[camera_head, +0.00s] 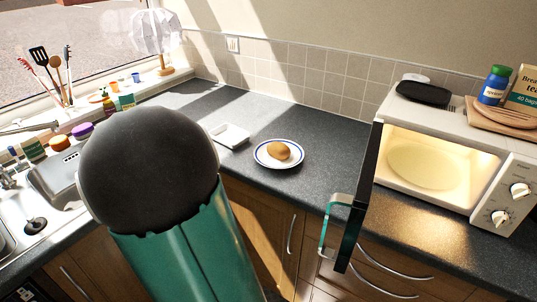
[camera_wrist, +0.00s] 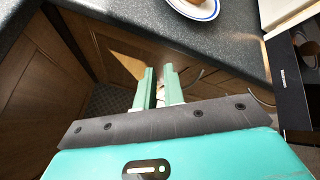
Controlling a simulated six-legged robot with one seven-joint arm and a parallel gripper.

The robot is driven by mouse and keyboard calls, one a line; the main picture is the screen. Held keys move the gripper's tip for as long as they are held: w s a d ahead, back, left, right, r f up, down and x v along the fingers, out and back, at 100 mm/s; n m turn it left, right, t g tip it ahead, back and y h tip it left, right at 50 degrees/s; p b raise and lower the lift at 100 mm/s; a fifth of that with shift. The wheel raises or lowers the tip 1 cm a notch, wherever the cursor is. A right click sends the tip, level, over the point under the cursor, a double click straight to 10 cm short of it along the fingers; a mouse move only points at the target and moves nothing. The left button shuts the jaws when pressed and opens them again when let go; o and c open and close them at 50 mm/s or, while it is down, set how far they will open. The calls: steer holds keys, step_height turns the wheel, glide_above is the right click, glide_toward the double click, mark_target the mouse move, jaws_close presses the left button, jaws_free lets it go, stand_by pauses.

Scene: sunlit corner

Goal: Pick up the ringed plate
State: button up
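The ringed plate (camera_head: 262,160) is white with a blue ring and lies flat on the dark worktop, left of the microwave. A brown, potato-like item (camera_head: 279,151) rests on it. In the wrist view the plate (camera_wrist: 207,12) is cut off by the top edge, with part of the brown item on it. My gripper (camera_wrist: 159,68) is in the wrist view, its two green fingers a narrow gap apart with nothing held. It is below the plate in that picture, over the cupboard fronts and apart from the plate. In the head view my arm hides the gripper.
The microwave (camera_head: 460,165) stands right of the plate. Its open door (camera_head: 358,205) juts forward past the worktop edge. A white, flat scale-like item (camera_head: 229,135) lies left of the plate. The worktop (camera_head: 315,135) around the plate is mostly clear. A sink (camera_head: 62,178) is at left.

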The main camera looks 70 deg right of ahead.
steer(key=d+f+n+g+h, duration=0.1)
steer(key=d+f+n+h, duration=0.2)
steer(key=d+n, duration=0.55)
glide_toward(256, 159)
steer(key=x, duration=0.3)
steer(key=shift+d, duration=0.1)
steer(key=shift+x, duration=3)
steer(key=shift+s+f, duration=0.1)
steer(key=shift+s, duration=0.05)
jaws_close()
steer(key=shift+r, duration=0.2)
